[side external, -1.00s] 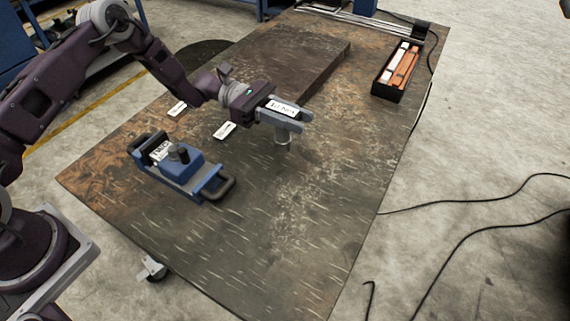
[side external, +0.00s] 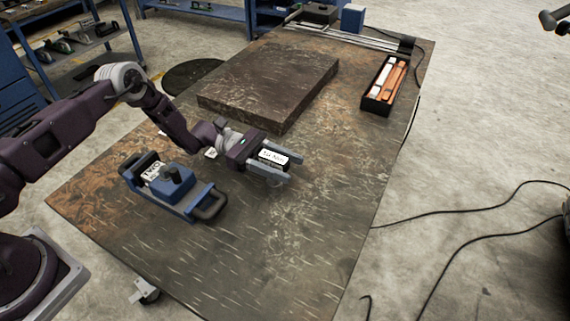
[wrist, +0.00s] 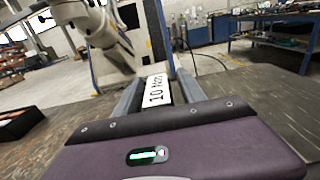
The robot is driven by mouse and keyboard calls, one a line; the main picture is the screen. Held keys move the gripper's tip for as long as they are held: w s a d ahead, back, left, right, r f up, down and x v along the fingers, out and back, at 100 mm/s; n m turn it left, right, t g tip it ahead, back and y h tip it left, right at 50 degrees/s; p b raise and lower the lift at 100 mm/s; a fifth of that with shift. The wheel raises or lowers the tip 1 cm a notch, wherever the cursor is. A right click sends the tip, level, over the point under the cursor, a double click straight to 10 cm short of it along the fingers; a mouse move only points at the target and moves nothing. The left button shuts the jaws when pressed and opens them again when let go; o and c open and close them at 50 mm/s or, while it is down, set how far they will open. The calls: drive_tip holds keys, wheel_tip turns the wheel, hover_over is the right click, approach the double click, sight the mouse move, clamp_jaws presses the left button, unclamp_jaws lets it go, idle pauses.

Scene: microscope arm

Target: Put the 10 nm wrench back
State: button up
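My gripper (side external: 276,162) is over the middle of the table, with its two grey fingers on either side of a dark piece bearing a white "10 Nm" label, which I take to be the 10 Nm wrench (side external: 272,157). In the wrist view the label on the wrench (wrist: 157,90) shows between the fingers of my gripper (wrist: 158,88). The rest of the wrench is hidden. A blue device (side external: 178,190) with black end handles and a white label lies on the table to the left of my gripper, apart from it.
The brown table (side external: 250,250) is clear in front and to the right. A thick dark slab (side external: 270,80) lies behind my gripper. A black box (side external: 378,103) with orange and white pieces stands at the back right.

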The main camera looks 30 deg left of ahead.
drive_tip(key=shift+a+r, duration=0.1)
drive_tip(key=shift+r, duration=0.05)
drive_tip(key=a, duration=1.1)
drive_tip(key=shift+a+r, duration=0.3)
drive_tip(key=shift+a, duration=0.1)
wheel_tip(320, 180, up, 19)
drive_tip(key=m+g+y, duration=0.3)
drive_tip(key=m+y, duration=0.7)
hover_over(259, 153)
drive_tip(key=s+a, duration=0.3)
drive_tip(key=s, duration=0.8)
drive_tip(key=s+a+r+m+t+y, duration=0.2)
drive_tip(key=s+t, duration=0.1)
drive_tip(key=s, duration=0.3)
drive_tip(key=s+a+r+m+t+y, duration=0.1)
drive_tip(key=s+a+m+t+y, duration=0.1)
drive_tip(key=s, duration=0.5)
drive_tip(key=s+a+r+m+t+y, duration=0.2)
drive_tip(key=s+m+t+y, duration=0.1)
drive_tip(key=s, duration=0.4)
drive_tip(key=shift+s+a+r+m+t+y, duration=0.3)
drive_tip(key=shift+a+m+y, duration=0.1)
drive_tip(key=shift+m, duration=0.1)
